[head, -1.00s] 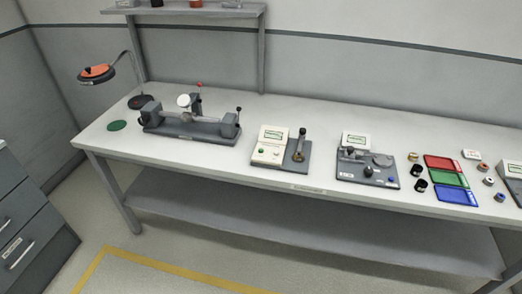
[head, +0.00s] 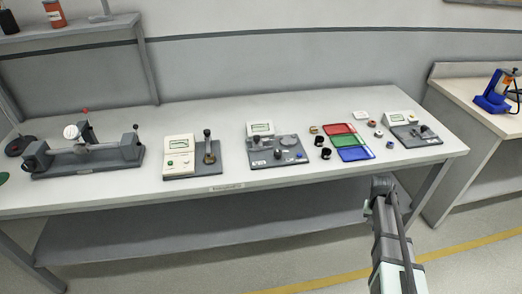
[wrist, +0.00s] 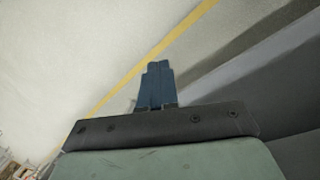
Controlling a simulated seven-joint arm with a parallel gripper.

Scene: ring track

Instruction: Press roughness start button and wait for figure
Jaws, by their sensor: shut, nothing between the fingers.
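Three bench devices with small displays stand on the long table. One has a white box with a green button and an upright post (head: 192,156). A grey-based one with a display and knobs (head: 275,146) stands in the middle. A third (head: 410,129) stands near the right end. Their labels are too small to read, so I cannot tell which is the roughness tester, and no start button can be named. My gripper (wrist: 157,66) is shut and empty, with bare floor behind it in the wrist view. My arm shows at the lower right of the head view, in front of the table and apart from the devices.
Red, green and blue trays (head: 353,153) lie right of the middle device, with several small rings around them. A long bench fixture with a dial (head: 85,152) stands at the left. A second table (head: 455,84) holds a blue device (head: 494,97). The table's front strip is clear.

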